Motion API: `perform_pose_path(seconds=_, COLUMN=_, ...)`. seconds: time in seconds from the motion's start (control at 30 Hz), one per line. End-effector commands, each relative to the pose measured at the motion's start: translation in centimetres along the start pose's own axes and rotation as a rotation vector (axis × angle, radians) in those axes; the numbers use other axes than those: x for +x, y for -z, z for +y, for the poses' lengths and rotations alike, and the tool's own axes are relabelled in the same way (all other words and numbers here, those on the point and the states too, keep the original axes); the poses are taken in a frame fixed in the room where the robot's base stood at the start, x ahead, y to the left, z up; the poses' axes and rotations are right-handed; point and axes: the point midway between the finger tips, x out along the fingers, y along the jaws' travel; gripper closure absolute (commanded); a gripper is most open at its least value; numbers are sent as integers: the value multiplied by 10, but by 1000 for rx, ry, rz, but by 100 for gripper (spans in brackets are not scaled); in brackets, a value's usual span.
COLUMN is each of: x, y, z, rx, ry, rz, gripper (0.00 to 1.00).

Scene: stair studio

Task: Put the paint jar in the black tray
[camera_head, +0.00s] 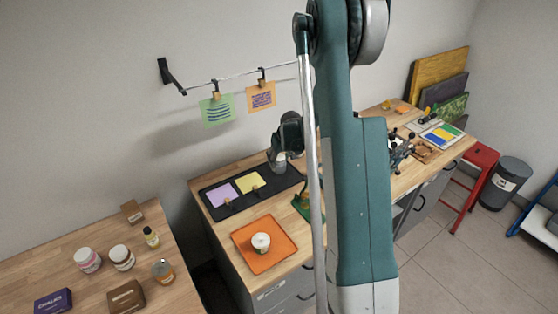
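The long black tray (215,211) lies along the back of the middle bench, with a purple sheet (222,195) and a yellow sheet (249,181) in it. My gripper (279,153) is low over the tray's right end, partly hidden by my arm. A small grey and white thing (280,166) shows right at the fingers; I cannot tell if it is held or resting on the tray. A white jar with a coloured label (261,243) stands on an orange tray (251,259) in front of the black tray. I cannot tell which jar is the paint jar.
The left table holds a pink-labelled jar (87,261), a dark-labelled jar (122,258), an amber jar (163,271), a small bottle (151,237) and several boxes. Cards hang from a wall line (225,79). A red stool (478,165) stands at right.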

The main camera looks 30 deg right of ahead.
Motion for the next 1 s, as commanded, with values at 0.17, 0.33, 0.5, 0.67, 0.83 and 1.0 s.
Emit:
perform_pose_path(seconds=0.17, x=1, y=0, z=0, rx=0, ry=0, rz=0, gripper=77)
perform_pose_path(seconds=0.33, x=3, y=-1, z=0, rx=0, ry=0, rz=0, gripper=48)
perform_pose_path(seconds=0.5, x=2, y=-1, z=0, rx=0, ry=0, rz=0, gripper=42)
perform_pose_path(seconds=0.67, x=2, y=-1, z=0, rx=0, ry=0, rz=0, gripper=42)
perform_pose_path(seconds=0.83, x=1, y=0, z=0, rx=0, ry=0, rz=0, gripper=42)
perform_pose_path(seconds=1.0, x=-5, y=0, z=0, rx=0, ry=0, rz=0, gripper=42)
